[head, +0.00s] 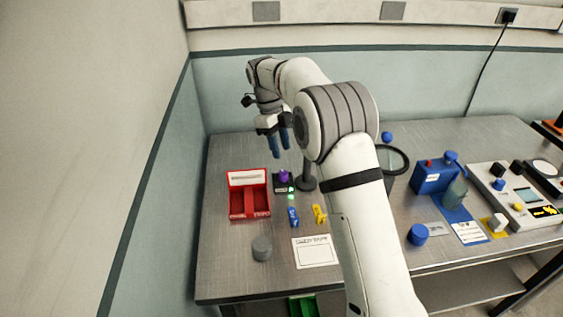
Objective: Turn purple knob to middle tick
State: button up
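The purple knob (284,175) sits on a small dark box (284,188) toward the back left of the table, just right of the red bin. Its pointer and tick marks are too small to make out. My gripper (279,152) hangs above and slightly behind the knob, with its two blue fingers pointing down. A gap shows between the fingers, and nothing is seen between them. The gripper is apart from the knob.
A red two-compartment bin (249,194) stands left of the knob. A dark stand (306,183) rises close on its right. A green piece (291,196), blue piece (293,217), yellow piece (319,214) and grey cylinder (262,248) lie in front.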

aim_at(283, 172)
jog(key=n+t, duration=0.1)
jog(key=n, duration=0.2)
jog(key=s+n+t+p, duration=0.1)
jog(key=n, duration=0.2)
jog(key=s+n+t, duration=0.1)
jog(key=n, duration=0.2)
jog(key=shift+d+r+p, duration=0.25)
jog(key=shift+r+p, duration=0.05)
jog(key=shift+r, duration=0.05)
jog(key=s+n+t+y+p, duration=0.1)
jog(key=s+n+t+p, duration=0.2)
jog(key=n, duration=0.9)
jog(key=x, duration=0.5)
jog(key=s+x, duration=0.1)
jog(key=x, duration=0.1)
jog(key=shift+a+f, duration=0.25)
jog(key=shift+f, duration=0.15)
